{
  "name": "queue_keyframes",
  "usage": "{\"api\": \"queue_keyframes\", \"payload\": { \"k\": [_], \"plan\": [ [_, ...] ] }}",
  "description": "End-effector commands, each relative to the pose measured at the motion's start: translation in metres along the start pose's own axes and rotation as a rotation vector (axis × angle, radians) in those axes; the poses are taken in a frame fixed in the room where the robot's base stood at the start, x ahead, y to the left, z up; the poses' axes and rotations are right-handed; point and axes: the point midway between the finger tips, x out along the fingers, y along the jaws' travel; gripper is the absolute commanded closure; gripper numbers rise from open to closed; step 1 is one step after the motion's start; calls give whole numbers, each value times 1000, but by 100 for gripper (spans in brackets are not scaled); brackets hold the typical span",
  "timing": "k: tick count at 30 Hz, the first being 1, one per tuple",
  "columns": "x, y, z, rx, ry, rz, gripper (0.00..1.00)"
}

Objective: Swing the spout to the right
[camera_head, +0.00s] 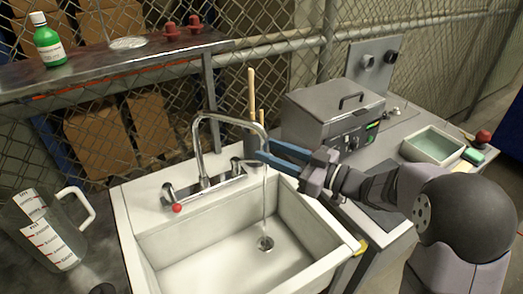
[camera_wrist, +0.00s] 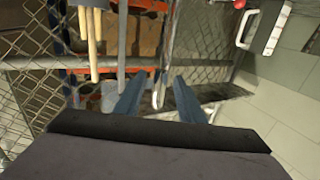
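The chrome spout (camera_head: 231,117) arches up from the faucet base (camera_head: 204,186) and comes down over the sink. A thin stream of water (camera_head: 264,205) runs from it toward the drain. My gripper (camera_head: 262,149) is at the spout's down-turned end, with its blue fingers reaching in from the right. In the wrist view my gripper (camera_wrist: 158,80) is open, with the fingers apart. The spout (camera_wrist: 168,50) shows between them there, with a gap visible on each side. Part of the spout's end is hidden by the fingers in the head view.
The white sink (camera_head: 190,252) lies below. A grey lidded machine (camera_head: 331,115) stands behind my gripper to the right. Wooden handles (camera_head: 252,92) stand behind the spout and show in the wrist view (camera_wrist: 91,42). A clear pitcher (camera_head: 48,232) stands left of the sink.

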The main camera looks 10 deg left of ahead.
Motion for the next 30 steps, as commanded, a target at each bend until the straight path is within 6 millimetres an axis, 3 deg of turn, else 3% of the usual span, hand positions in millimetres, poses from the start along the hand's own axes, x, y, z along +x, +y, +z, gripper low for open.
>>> {"api": "queue_keyframes", "payload": {
  "k": [4,13,17,18,20,23,30],
  "plan": [
    [-10,0,1,1,-1,1,64],
    [-12,0,0,1,0,-1,64],
    [-11,0,-6,-6,9,-2,95],
    [-9,0,-12,-13,20,-3,100],
    [-6,-1,-28,-31,49,-6,100],
    [3,-2,-71,-73,136,-12,100],
    [48,-6,-146,7,419,46,100]
  ]
}}
